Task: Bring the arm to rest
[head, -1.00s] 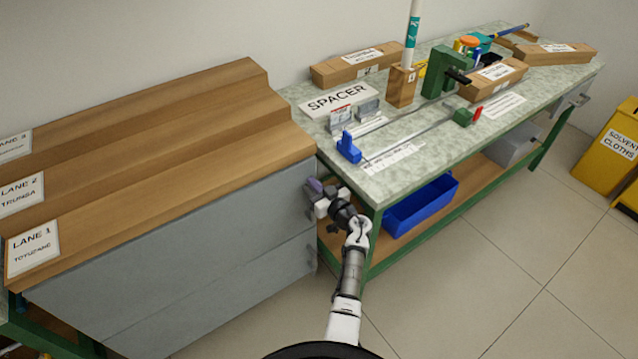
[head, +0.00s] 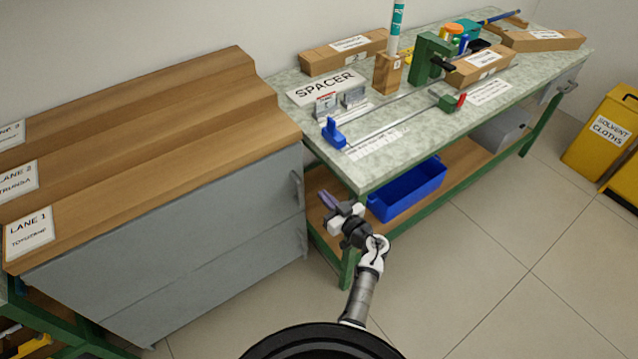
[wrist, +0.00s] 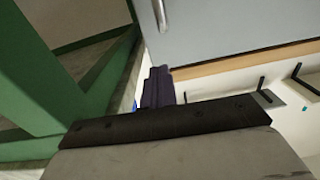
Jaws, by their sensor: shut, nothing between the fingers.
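My gripper (head: 327,201) is in front of the gap between the grey cabinet and the green workbench, below the bench top. Its purple fingers are shut and empty. In the wrist view the shut fingers (wrist: 158,88) point towards a grey panel with a handle. My arm reaches up from the bottom middle of the head view, bent at the elbow.
The grey cabinet (head: 190,245) with stepped wooden lanes stands left. The workbench (head: 380,172) holds a spacer sign (head: 325,87), a blue stop (head: 333,133) and wooden blocks. A blue bin (head: 408,195) sits on its lower shelf. Floor (head: 480,270) is clear at right; yellow bins (head: 600,135) stand beyond.

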